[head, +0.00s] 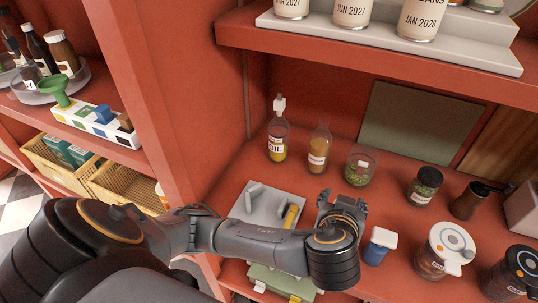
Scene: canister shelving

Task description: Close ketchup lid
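I cannot pick out a bottle clearly marked ketchup. A brown-red bottle with a white label (62,52) stands on the left shelf turntable; its contents are unclear. On the red shelf in front of me, a bottle labelled oil (277,138) stands beside a bottle of tan-orange sauce (319,150). My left gripper (341,203) is over the shelf, in front of the sauce bottle and a glass jar with green contents (360,166). It appears apart from both. Its fingertips are small and partly hidden by its wrist. My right gripper is not in view.
A grey tray (257,203) lies left of my gripper. A white-lidded blue container (379,246), a dark jar (424,186), a grinder (470,201) and lidded canisters (446,248) stand to the right. An upper shelf (380,62) overhangs the back. A red upright panel (150,90) separates the left shelves.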

